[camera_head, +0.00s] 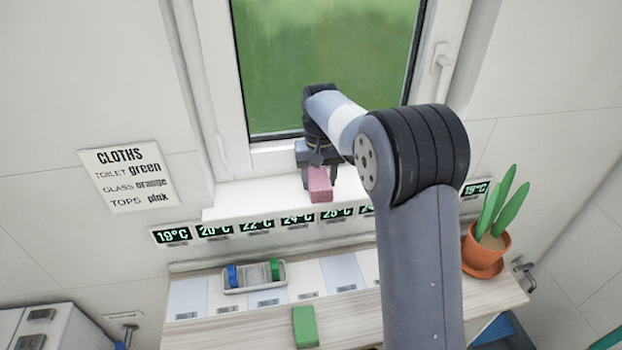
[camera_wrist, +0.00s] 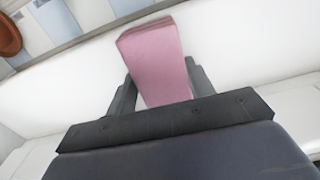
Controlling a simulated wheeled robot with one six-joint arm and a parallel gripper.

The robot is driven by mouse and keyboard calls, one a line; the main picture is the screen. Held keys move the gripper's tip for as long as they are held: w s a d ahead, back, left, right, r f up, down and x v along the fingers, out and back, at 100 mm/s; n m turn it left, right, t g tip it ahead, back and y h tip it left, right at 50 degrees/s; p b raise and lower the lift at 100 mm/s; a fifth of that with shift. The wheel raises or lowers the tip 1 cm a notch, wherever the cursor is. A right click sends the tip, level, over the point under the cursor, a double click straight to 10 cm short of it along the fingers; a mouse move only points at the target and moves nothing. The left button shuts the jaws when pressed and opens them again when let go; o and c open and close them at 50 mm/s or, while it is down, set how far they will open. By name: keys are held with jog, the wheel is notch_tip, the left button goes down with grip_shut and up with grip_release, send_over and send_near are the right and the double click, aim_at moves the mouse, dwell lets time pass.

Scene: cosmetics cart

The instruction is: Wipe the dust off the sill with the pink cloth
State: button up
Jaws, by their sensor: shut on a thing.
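The pink cloth (camera_head: 320,186) is a folded block held between the fingers of my gripper (camera_head: 318,172), over the white sill (camera_head: 240,199) below the window. In the wrist view the pink cloth (camera_wrist: 155,62) sticks out between the two dark fingers of my gripper (camera_wrist: 160,85), with the white sill (camera_wrist: 245,50) behind it. My gripper is shut on the cloth. I cannot tell whether the cloth touches the sill. No dust can be made out on the visible part of the sill. My arm hides the sill's right part.
A green cloth (camera_head: 305,327) lies on the wooden counter (camera_head: 350,318). A grey tray (camera_head: 254,289) holds a blue and a green item. A potted plant (camera_head: 485,250) stands at the right. Temperature displays line the wall under the sill. A sign (camera_head: 128,176) lists cloth colours.

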jog(key=shift+w+d+f, duration=0.1)
jog(key=shift+d, duration=0.75)
jog(key=shift+w+r, duration=0.1)
jog(key=shift+r, duration=3.05)
jog(key=shift+r, duration=1.5)
